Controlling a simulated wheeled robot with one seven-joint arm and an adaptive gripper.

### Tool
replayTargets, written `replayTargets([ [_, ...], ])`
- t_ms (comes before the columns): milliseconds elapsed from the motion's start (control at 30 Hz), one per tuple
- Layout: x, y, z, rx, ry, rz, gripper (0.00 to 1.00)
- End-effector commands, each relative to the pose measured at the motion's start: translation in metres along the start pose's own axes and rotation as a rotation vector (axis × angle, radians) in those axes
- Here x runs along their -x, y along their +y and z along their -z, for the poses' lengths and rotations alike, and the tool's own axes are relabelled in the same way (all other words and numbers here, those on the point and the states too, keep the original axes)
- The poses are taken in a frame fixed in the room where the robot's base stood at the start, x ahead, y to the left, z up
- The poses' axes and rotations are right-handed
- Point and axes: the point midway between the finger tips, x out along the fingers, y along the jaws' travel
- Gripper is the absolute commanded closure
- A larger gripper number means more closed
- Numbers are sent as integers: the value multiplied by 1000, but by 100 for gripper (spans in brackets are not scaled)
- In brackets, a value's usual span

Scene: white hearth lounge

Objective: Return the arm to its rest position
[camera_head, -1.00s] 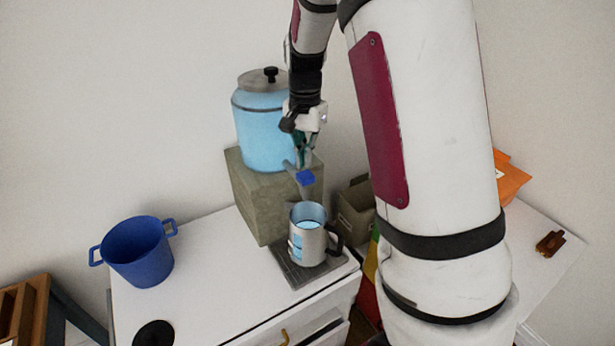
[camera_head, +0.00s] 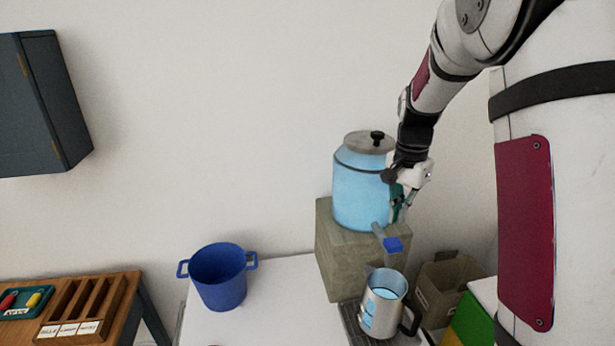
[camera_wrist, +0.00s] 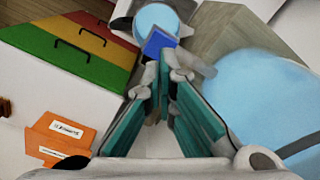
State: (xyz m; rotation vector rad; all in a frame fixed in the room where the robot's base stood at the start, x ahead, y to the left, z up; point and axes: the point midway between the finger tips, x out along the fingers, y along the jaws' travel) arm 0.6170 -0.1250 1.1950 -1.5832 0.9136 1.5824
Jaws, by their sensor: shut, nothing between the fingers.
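My gripper (camera_head: 398,207) is at the right of the light-blue drink dispenser (camera_head: 360,190), close above its tap with a blue lever (camera_head: 393,244). Its teal-padded fingers are shut with nothing between them. In the wrist view my gripper (camera_wrist: 163,88) points toward the blue lever (camera_wrist: 158,42), with the dispenser (camera_wrist: 265,100) at the right. Whether a finger touches the tap cannot be told. A steel mug (camera_head: 383,303) with a black handle stands under the tap and holds light-blue liquid; in the wrist view its round top (camera_wrist: 157,17) shows beyond the lever.
The dispenser stands on a stone-like block (camera_head: 335,262) on a white cabinet. A blue pot (camera_head: 219,278) is at the left. A cardboard box (camera_head: 448,288) and a striped box (camera_wrist: 75,48) are at the right. An orange holder (camera_wrist: 60,138) shows in the wrist view. Wall space above is clear.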

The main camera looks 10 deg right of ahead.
Motion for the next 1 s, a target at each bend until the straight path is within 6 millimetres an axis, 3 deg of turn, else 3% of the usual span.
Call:
replayTargets([
  [167, 22, 2, -17, 72, 12, 42, 100],
  [400, 73, 20, -70, 303, 68, 145, 100],
  [600, 101, 44, -117, 511, 146, 212, 100],
  [800, 113, 74, -161, 720, 247, 253, 100],
  [1000, 111, 103, -196, 904, 361, 266, 100],
])
